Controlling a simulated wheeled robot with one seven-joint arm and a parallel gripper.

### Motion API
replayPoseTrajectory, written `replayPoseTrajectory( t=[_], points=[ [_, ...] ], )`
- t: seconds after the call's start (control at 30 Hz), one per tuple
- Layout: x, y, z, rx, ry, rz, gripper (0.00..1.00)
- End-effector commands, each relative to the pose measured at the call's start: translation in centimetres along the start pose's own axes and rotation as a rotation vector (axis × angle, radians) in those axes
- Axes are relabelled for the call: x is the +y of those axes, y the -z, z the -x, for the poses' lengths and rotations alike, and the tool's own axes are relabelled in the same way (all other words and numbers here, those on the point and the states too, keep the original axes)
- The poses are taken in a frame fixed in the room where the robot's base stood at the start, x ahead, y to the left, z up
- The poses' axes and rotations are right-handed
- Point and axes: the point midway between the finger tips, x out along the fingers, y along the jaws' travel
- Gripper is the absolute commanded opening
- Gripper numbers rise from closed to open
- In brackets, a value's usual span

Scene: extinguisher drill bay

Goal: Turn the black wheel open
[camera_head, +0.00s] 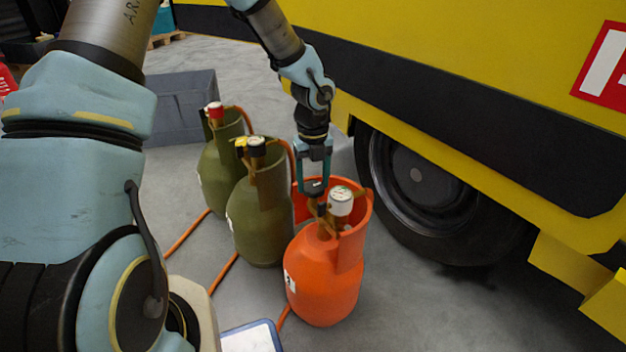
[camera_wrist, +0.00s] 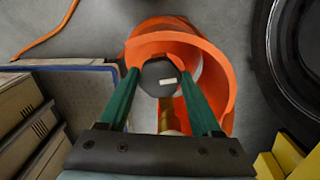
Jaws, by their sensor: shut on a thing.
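The black wheel (camera_head: 315,187) sits on the valve inside the raised collar of the orange cylinder (camera_head: 323,290). In the wrist view the black wheel (camera_wrist: 158,80) shows as a dark faceted disc with a small pale mark. My gripper (camera_head: 314,184) points down over it, and its two teal fingers stand on opposite sides of the wheel, shut on it. In the wrist view my gripper (camera_wrist: 160,76) has a finger at the wheel's left and right edges. A white-capped gauge (camera_head: 341,203) stands beside the wheel. The valve body is partly hidden.
Two olive green cylinders stand to the left, one (camera_head: 257,220) with yellow and black tops, one (camera_head: 220,160) with a red top. A yellow vehicle (camera_head: 450,60) and its tyre (camera_head: 420,185) are close on the right. Orange hoses (camera_head: 187,234) lie on the floor. A grey crate (camera_head: 182,105) stands behind.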

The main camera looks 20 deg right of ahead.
Motion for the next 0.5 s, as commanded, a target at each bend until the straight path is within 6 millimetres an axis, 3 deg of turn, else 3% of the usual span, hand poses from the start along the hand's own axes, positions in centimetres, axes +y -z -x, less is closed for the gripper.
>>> replayPoseTrajectory(
  t=[0.2,0.5],
  points=[
    [0.04,-0.01,0.01,0.000,-0.001,0.000,0.10],
    [0.05,0.00,0.17,0.000,-0.001,0.047,0.10]
  ],
)
